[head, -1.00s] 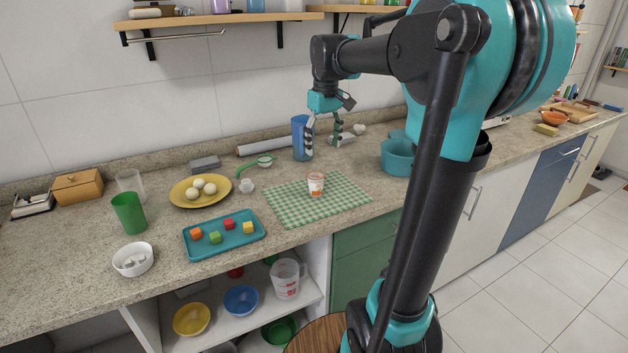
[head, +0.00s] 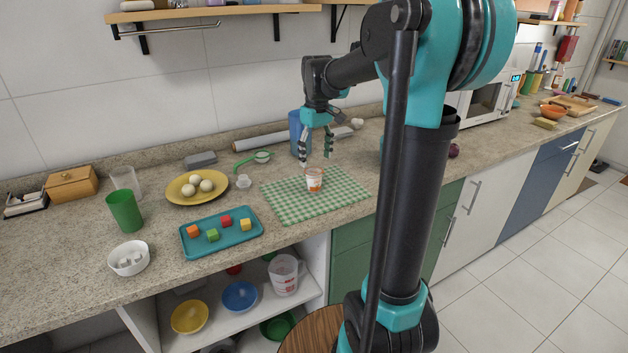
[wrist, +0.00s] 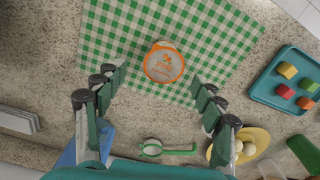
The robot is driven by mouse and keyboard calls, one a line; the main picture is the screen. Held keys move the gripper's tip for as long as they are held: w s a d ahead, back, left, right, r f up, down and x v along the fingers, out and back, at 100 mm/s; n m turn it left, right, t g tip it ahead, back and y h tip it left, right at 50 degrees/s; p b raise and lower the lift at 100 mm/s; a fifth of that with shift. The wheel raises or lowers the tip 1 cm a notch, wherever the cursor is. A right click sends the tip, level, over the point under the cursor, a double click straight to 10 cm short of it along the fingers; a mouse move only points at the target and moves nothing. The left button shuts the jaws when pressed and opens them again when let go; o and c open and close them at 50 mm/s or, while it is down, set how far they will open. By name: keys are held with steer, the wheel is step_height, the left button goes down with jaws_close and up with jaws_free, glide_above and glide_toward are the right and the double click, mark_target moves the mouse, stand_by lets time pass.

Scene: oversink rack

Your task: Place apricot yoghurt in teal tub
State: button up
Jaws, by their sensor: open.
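The apricot yoghurt (head: 314,181) is a small white and orange cup standing upright on the green checked cloth (head: 285,205). In the wrist view its round white lid with orange print (wrist: 164,64) faces me, just ahead of the fingertips. My gripper (head: 315,160) points down above and slightly behind the cup. Its fingers are spread and empty, and in the wrist view they (wrist: 158,84) stand to either side, short of the cup. The teal tub is almost wholly hidden behind my arm in the head view.
A blue cup (head: 297,133) stands just behind my gripper, near a white roll (head: 258,140). Left are a green-handled strainer (head: 262,156), a yellow plate (head: 180,196) with white balls and a teal tray (head: 190,249) with coloured cubes. The cloth around the yoghurt is clear.

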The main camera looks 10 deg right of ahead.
mark_target(315, 172)
steer(key=shift+s+a+f, duration=0.1)
steer(key=shift+s+f, duration=0.1)
steer(key=shift+f, duration=1.2)
steer(key=shift+s+a+f, duration=0.1)
steer(key=shift+s+f, duration=0.05)
steer(key=shift+f, duration=1.25)
steer(key=c, duration=1.4)
steer(key=shift+r, duration=0.1)
steer(key=shift+c, duration=0.2)
steer(key=shift+r, duration=0.1)
